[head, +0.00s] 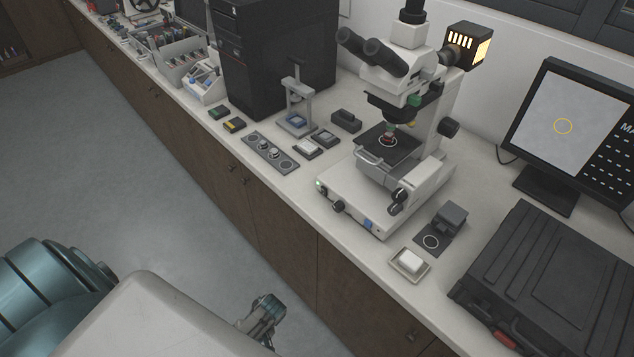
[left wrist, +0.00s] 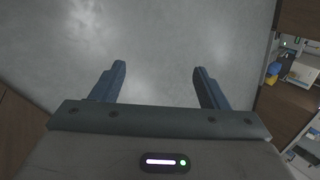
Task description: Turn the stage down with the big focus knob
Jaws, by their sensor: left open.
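The white microscope (head: 430,130) stands on the bench. Its dark stage (head: 405,146) carries a small sample under the objective. A black focus knob (head: 398,196), seemingly stepped, sits low on the near side of the stand. Another black knob (head: 449,127) is higher on the right of the column. My left gripper (left wrist: 160,68) is open and empty over the grey floor in the left wrist view. It is low in front of the bench in the head view, well away from the microscope; its fingers are unclear there. My right gripper is not in view.
A white dish (head: 396,272) with a white block and a small dark holder (head: 450,214) are right of the microscope base. A black case (head: 560,280) and a monitor (head: 567,120) stand further right. A black tower (head: 270,60) is left. The floor (head: 130,190) is clear.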

